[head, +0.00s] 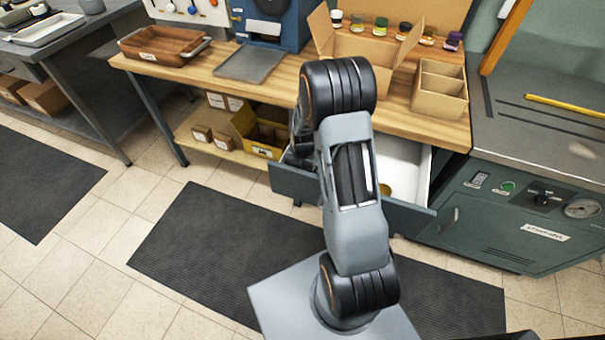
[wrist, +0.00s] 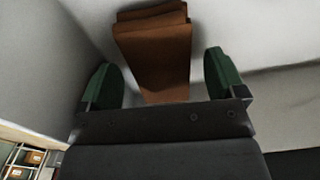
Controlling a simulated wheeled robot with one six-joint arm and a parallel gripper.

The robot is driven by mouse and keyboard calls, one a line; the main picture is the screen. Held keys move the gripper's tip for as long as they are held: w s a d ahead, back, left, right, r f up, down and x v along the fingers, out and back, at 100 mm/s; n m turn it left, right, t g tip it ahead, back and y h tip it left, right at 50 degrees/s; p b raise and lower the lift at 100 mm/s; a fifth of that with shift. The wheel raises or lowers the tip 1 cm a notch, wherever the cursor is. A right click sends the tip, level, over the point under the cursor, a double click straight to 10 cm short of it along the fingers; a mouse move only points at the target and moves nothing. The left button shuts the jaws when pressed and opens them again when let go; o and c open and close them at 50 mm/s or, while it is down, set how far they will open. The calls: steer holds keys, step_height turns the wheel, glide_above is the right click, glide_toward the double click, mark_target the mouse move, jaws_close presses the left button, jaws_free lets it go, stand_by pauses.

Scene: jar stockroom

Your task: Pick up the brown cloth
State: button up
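The brown cloth (wrist: 155,45) lies folded on the pale floor of the open drawer and shows in the wrist view. My gripper (wrist: 162,80) is open, with its green fingers apart on the left and right of the cloth's near part. Nothing is held between them; I cannot tell how far above the cloth they are. In the head view the open drawer (head: 408,168) sits under the wooden workbench. My arm hides the gripper, the cloth and part of the drawer there.
The drawer's walls are close around my gripper. Above it, the workbench (head: 215,90) carries an open cardboard box (head: 362,48), a divided carton (head: 440,90) and a grey tray (head: 250,62). A green-grey cabinet (head: 530,225) stands at right. Dark mats (head: 215,235) cover the floor.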

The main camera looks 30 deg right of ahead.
steer(key=c, duration=1)
steer(key=shift+r, duration=0.1)
step_height(320, 180, up, 18)
steer(key=shift+f+p, duration=0.1)
steer(key=shift+p, duration=1.1)
